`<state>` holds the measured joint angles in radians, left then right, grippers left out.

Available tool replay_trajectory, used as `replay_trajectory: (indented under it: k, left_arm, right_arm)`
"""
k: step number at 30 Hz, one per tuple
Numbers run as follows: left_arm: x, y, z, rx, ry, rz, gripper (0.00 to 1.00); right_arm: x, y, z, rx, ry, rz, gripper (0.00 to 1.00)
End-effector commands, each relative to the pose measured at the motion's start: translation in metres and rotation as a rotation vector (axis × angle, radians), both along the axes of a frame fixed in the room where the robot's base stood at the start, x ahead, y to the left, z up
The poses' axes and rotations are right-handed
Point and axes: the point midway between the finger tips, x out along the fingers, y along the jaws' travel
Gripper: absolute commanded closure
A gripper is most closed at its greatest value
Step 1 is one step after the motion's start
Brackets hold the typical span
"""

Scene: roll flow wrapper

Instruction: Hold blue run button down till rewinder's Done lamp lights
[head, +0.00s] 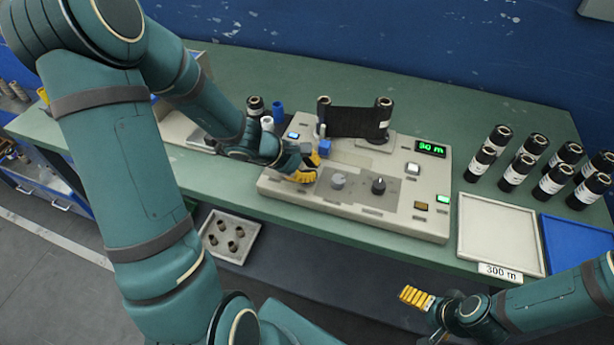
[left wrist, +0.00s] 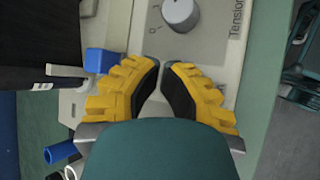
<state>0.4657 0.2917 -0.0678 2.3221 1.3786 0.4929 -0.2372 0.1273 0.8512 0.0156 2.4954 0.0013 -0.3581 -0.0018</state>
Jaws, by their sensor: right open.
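The rewinder (head: 290,188) is a pale console on the green bench, with dark film between two upright rolls. Its display (head: 431,148) glows green; the first digit is unclear before "0 m". A blue square button (head: 293,135) sits at its left, and a blue block (head: 325,147) near the film; the block also shows in the left wrist view (left wrist: 98,60). I cannot read which is the run button. My left gripper (head: 314,168) is over the panel, its fingertips (left wrist: 161,66) nearly together beside the grey knob (left wrist: 180,12), nothing visible between. My right gripper (head: 416,298) is open and empty before the bench.
Several black rolls (head: 518,172) stand at the right behind an empty white tray (head: 500,235) marked "300 m". A blue tray (head: 580,245) lies beside it.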

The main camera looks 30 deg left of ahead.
Motion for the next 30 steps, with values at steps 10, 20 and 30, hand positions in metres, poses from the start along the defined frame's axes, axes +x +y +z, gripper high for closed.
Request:
replay_trajectory:
  k: [10,20,30]
  left_arm:
    - [0.0,0.0,0.017,0.001,0.0,0.001,1.0]
    - [0.0,0.0,0.017,0.0,0.0,0.0,1.0]
    - [0.0,0.0,0.042,0.001,-0.001,0.001,1.0]
  right_arm:
    - [0.0,0.0,0.012,0.0,0.0,0.0,0.0]
    - [0.0,0.0,0.012,0.0,0.0,0.0,0.0]
    - [0.0,0.0,0.032,0.0,0.0,0.0,0.0]
